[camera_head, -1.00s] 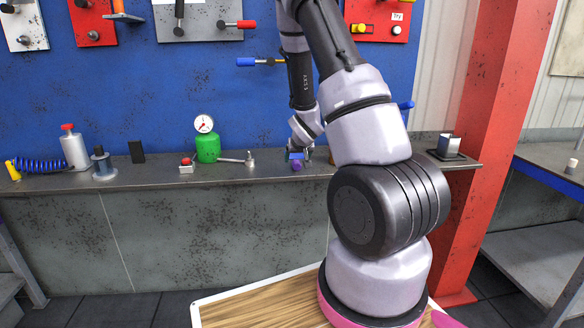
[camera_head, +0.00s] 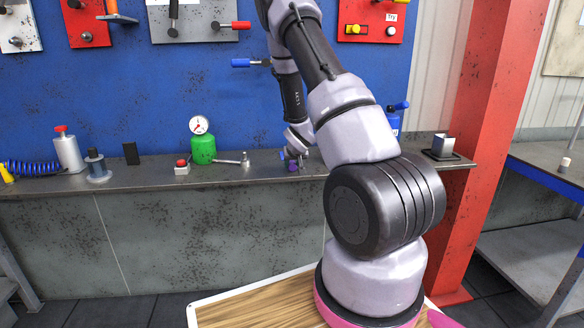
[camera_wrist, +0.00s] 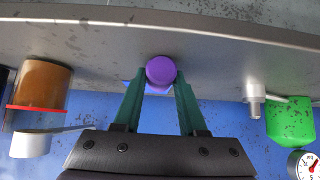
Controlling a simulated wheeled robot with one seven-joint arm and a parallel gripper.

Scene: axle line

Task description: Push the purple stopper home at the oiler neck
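The purple stopper (camera_head: 293,168) shows low at the bench, under my gripper (camera_head: 295,160). In the wrist view the purple stopper (camera_wrist: 161,71) is a round end between the tips of my gripper (camera_wrist: 160,80). The two green fingers flank it closely. Whether they touch it is unclear. A patch of blue (camera_wrist: 134,87) shows just behind the stopper; what it belongs to is unclear. I cannot make out the oiler neck for certain; the stopper and fingers cover that spot.
On the bench (camera_head: 140,180) stand a green tank with a gauge (camera_head: 203,149) and a small grey fitting (camera_head: 245,159), left of my gripper. A brown cylinder (camera_wrist: 42,82) is on the other side. A blue bottle (camera_head: 393,120) stands partly behind my arm.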

